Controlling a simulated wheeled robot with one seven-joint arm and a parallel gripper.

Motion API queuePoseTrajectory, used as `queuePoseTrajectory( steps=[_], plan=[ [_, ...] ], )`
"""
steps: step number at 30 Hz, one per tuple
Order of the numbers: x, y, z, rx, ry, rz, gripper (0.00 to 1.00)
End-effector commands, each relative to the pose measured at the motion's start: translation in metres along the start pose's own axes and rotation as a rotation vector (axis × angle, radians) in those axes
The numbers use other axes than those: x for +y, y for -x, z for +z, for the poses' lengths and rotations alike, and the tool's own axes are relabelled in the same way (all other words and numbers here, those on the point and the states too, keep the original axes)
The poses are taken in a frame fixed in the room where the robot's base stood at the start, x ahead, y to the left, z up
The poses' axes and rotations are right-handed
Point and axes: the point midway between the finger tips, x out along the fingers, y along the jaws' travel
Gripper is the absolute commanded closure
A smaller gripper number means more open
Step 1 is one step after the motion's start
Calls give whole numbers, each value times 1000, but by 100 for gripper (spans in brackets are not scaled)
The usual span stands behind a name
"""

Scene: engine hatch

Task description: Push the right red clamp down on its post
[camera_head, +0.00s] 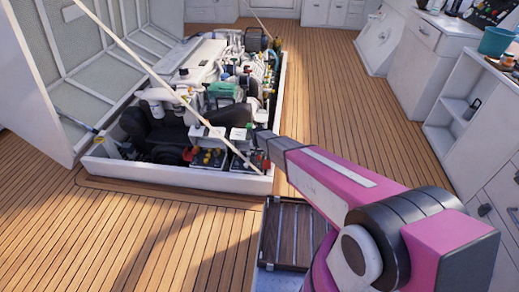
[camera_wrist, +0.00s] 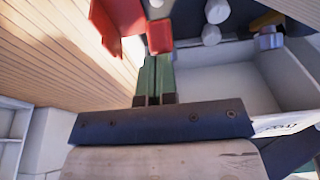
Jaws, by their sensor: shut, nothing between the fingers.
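My gripper (camera_wrist: 153,60) is shut, its two green fingers together with nothing between them. In the wrist view a small red block (camera_wrist: 159,36) is just past the fingertips; I cannot tell whether they touch it. A larger red piece (camera_wrist: 118,30) is beside it, to the upper left, cut by the frame edge. In the head view a red part (camera_head: 266,167), likely the right red clamp, shows small at the front right corner of the engine hatch, below the end of my arm. Its post cannot be made out, and the fingertips are unclear there.
The white hatch rim (camera_head: 225,184) surrounds the crowded engine bay. The raised hatch lid (camera_head: 75,60) stands at left, with a pale diagonal strut crossing the bay. A slatted dark panel (camera_head: 290,232) lies in front. White cabinets (camera_head: 425,50) are at right; wooden floor between is clear.

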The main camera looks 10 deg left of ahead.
Motion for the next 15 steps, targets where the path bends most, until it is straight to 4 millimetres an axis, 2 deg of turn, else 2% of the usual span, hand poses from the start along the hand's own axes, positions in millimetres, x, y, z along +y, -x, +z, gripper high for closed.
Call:
queuePoseTrajectory(
  steps=[15],
  plan=[
    [0, -1, 5, 27, 2, 0, 100]
  ],
)
